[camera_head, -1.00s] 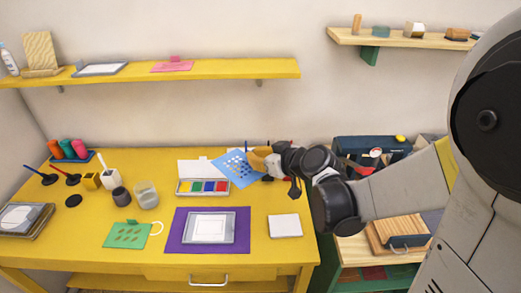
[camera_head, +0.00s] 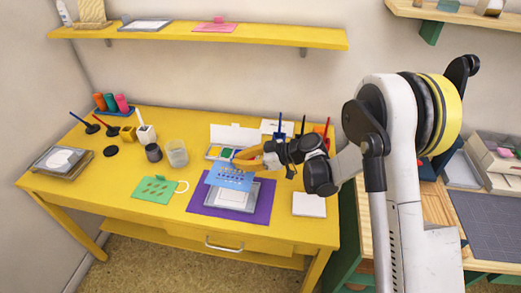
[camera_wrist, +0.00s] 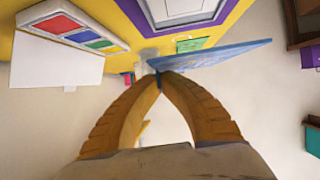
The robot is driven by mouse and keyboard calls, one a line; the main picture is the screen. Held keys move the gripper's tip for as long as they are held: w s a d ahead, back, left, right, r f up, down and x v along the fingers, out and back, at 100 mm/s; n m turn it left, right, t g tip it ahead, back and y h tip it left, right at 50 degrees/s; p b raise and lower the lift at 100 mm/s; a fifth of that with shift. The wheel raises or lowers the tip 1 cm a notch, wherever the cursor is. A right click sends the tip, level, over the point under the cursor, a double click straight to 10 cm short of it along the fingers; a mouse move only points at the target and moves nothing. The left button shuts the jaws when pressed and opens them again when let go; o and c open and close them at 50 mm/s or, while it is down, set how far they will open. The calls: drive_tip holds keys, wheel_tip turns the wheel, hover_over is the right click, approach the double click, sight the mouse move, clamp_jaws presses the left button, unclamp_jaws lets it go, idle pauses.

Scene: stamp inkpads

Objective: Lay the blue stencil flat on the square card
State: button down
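The blue stencil (camera_head: 229,177) is a thin sheet with rows of small holes. My gripper (camera_head: 240,163) is shut on its edge and holds it raised and tilted above the purple mat (camera_head: 265,212). In the wrist view my yellow fingertips (camera_wrist: 160,78) meet on the stencil (camera_wrist: 215,55), which shows nearly edge-on. A white card in a grey frame (camera_head: 232,204) lies on the purple mat, its far part hidden by the stencil. A white, roughly square card or pad (camera_head: 309,204) lies on the table right of the mat. I cannot tell which one is the square card.
A paint tray (camera_head: 215,154) with an open white lid is behind the stencil. A green stencil (camera_head: 154,189) lies left of the mat. A glass (camera_head: 177,153) and dark pot (camera_head: 153,152) stand nearby. The front strip of the yellow table (camera_head: 130,215) is clear.

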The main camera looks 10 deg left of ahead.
drive_tip(key=shift+s+a+f, duration=0.15)
drive_tip(key=shift+a+f, duration=0.1)
drive_tip(key=shift+f, duration=0.05)
drive_tip(key=shift+f+b, duration=2.35)
drive_tip(key=shift+f, duration=1.7)
drive_tip(key=shift+d, duration=0.25)
drive_tip(key=shift+f, duration=0.15)
drive_tip(key=c, duration=1.5)
unclamp_jaws()
drive_tip(key=shift+c, duration=0.2)
drive_tip(key=v, duration=1.2)
